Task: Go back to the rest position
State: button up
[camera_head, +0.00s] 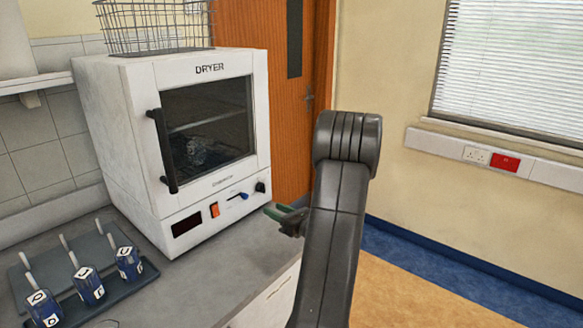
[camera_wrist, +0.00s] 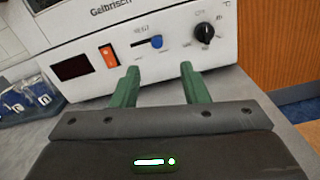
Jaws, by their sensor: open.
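My gripper (camera_wrist: 156,88) is open and empty in the wrist view. Its two green fingers are spread and point at the front panel of the white dryer (camera_wrist: 185,60). In the head view my gripper (camera_head: 283,212) shows partly at the left of my dark arm, low in front of the dryer (camera_head: 120,130). The rest of my gripper is hidden behind the arm. The dryer's door (camera_head: 207,125) is shut, and something glassy shows dimly inside behind its window.
A wire basket (camera_head: 155,28) sits on the dryer. A wooden door (camera_head: 290,130) is behind. Open floor (camera_head: 410,295) lies to the right.

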aim_at(245, 198)
jog(key=p+x, duration=0.3)
jog(key=x, duration=0.9)
jog(key=shift+w+a, duration=0.15)
jog(key=shift+a, duration=0.2)
jog(key=shift+s+a, duration=0.1)
jog(key=shift+s, duration=0.25)
jog(key=shift+s+f, duration=0.1)
